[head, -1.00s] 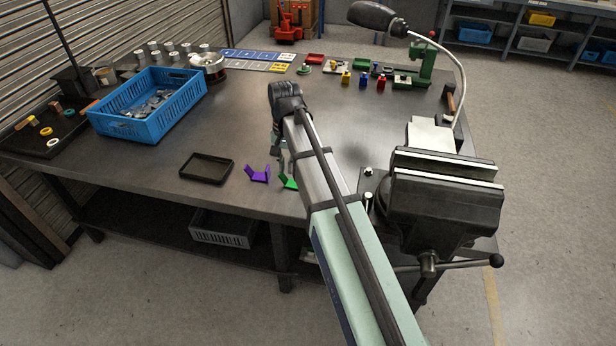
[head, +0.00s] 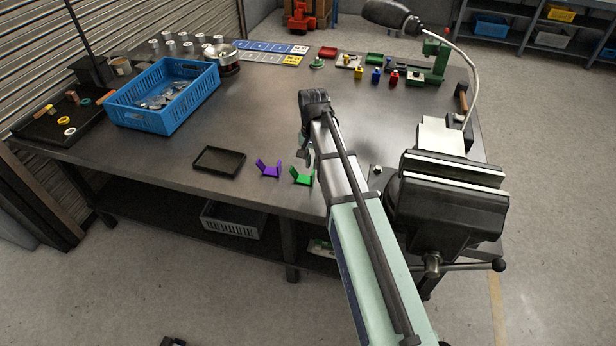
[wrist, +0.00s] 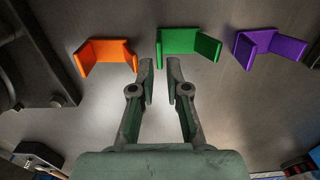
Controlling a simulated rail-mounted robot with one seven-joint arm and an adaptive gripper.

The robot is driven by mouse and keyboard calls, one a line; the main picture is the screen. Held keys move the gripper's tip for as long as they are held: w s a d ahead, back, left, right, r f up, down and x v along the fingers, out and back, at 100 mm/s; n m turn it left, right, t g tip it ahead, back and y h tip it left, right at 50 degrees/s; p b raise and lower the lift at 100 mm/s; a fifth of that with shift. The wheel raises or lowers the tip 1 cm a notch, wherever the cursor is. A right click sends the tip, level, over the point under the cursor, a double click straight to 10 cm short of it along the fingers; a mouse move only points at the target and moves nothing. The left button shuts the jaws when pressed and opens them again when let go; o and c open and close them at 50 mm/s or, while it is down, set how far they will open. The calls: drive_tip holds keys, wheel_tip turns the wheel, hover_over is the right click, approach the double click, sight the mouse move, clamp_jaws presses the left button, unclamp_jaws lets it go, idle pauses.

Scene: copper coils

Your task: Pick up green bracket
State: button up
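The green bracket (head: 302,177) stands on the table near its front edge, just right of the purple bracket (head: 268,169). In the wrist view the green bracket (wrist: 188,42) is at the top middle, just beyond my fingertips. An orange bracket (wrist: 107,52) is to its left and the purple bracket (wrist: 270,48) to its right. The orange bracket is hidden in the head view. My gripper (wrist: 160,68) is open with a narrow gap and empty. In the head view my gripper (head: 305,157) points down near the green bracket, partly hidden by my arm.
A dark tray (head: 219,161) lies left of the purple bracket. A large black vise (head: 447,205) stands at the table's right side. A blue crate (head: 163,96) of metal parts is at the left. The table's middle (head: 265,115) is clear.

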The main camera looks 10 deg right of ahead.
sight(313, 172)
drive_tip(key=shift+w+d+f+p, duration=0.1)
drive_tip(key=shift+f+p, duration=0.45)
drive_tip(key=shift+f, duration=1.15)
drive_tip(key=shift+w+d+f+p, duration=0.1)
drive_tip(key=shift+f+p, duration=0.45)
drive_tip(key=shift+f, duration=1.15)
clamp_jaws()
drive_tip(key=shift+r, duration=0.1)
wheel_tip(313, 172, up, 20)
drive_tip(key=b, duration=0.4)
